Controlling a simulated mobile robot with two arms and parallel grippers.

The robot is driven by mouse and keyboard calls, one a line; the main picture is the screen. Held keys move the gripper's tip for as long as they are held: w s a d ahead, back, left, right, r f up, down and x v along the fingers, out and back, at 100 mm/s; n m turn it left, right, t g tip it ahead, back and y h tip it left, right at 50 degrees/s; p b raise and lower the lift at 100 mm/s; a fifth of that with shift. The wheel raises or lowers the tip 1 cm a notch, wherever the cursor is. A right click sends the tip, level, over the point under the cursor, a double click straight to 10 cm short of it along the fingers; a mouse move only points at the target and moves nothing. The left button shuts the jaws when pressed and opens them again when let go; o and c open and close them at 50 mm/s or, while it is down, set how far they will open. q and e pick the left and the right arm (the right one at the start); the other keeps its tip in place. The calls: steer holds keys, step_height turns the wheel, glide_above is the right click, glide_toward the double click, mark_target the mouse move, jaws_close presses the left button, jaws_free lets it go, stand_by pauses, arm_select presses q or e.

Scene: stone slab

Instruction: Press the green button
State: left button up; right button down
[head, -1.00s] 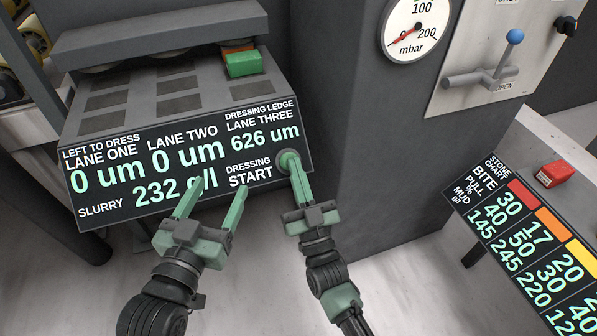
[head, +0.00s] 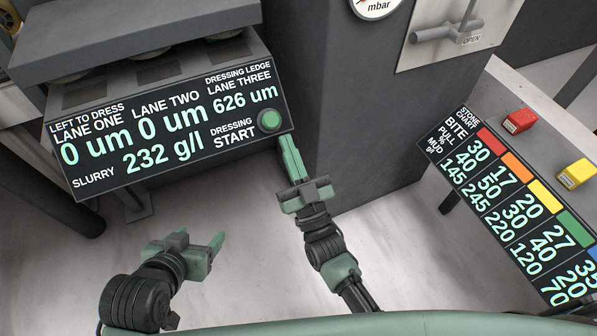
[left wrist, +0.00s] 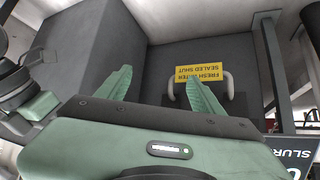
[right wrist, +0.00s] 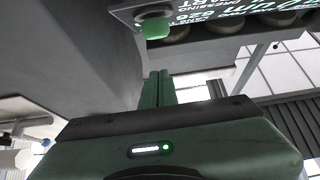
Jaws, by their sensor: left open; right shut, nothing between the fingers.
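The round green button (head: 269,121) sits at the right end of the dark display panel (head: 160,172), beside the words "DRESSING START". It also shows in the right wrist view (right wrist: 155,27), standing out from the panel. My right gripper (head: 285,140) is shut and empty, with its fingertips just below and right of the button, apart from it as far as I can see. My left gripper (head: 217,243) is open and empty, low and well left of the button, over the floor. In the left wrist view its fingers (left wrist: 160,85) are spread.
A grey pillar (head: 350,110) stands right of the button. A stone chart (head: 510,200) slopes at the right, with a red block (head: 518,121) and a yellow block (head: 575,174) behind it. A yellow sign (left wrist: 203,72) is ahead of my left gripper. The floor below the panel is clear.

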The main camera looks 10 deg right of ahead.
arm_select(q)
steer(key=shift+s+a+f+g, duration=0.25)
steer(key=shift+s+f+g, duration=0.2)
steer(key=shift+s, duration=0.2)
arm_select(e)
steer(key=v, duration=0.5)
steer(key=shift+s+d+f, duration=0.15)
steer(key=shift+s, duration=0.15)
